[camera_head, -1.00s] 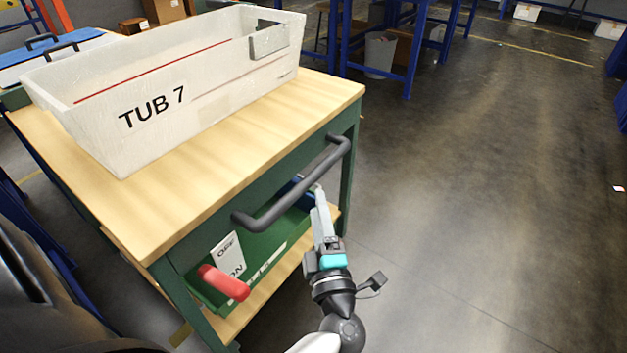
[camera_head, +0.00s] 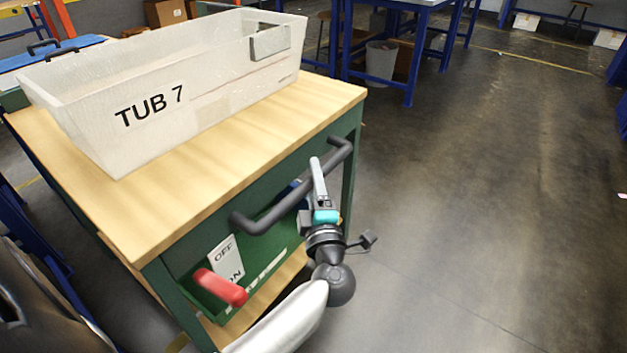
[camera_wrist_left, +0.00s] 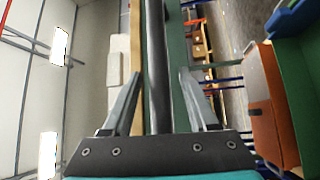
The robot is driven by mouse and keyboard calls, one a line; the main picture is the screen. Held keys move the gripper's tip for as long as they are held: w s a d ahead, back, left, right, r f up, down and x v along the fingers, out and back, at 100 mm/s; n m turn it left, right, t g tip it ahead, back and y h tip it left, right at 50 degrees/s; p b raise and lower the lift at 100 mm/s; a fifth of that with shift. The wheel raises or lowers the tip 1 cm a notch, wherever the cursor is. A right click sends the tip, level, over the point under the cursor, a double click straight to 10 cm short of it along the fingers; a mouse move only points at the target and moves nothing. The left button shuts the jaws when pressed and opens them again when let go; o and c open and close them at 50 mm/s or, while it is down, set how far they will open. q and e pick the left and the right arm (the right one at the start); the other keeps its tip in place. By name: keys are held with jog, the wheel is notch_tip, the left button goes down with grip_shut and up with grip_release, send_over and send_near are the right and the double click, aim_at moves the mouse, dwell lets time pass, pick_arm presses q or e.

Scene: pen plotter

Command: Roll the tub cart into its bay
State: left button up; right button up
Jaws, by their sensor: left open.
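The cart (camera_head: 145,235) has a wooden top and green frame and stands at the left in the head view. A translucent tub (camera_head: 205,100) marked TUB 7 sits on its top. A dark grey handle bar (camera_head: 285,200) runs along the cart's near side. My left gripper (camera_head: 317,168) is open at the handle's right half. In the left wrist view, the handle bar (camera_wrist_left: 157,85) passes between the spread fingers of the left gripper (camera_wrist_left: 160,73), with gaps on both sides. A red lever (camera_head: 220,287) sticks out below the handle, beside an OFF/ON plate (camera_head: 226,258). My right gripper is out of view.
Blue-framed tables (camera_head: 410,60) stand at the back, with a grey bin (camera_head: 381,62) beneath. A blue-topped bench (camera_head: 50,60) is behind the cart at left. The concrete floor (camera_head: 480,190) to the cart's right is wide and clear.

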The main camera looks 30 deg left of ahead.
pick_arm(q)
grip_shut()
dwell(0.4)
dwell(1.0)
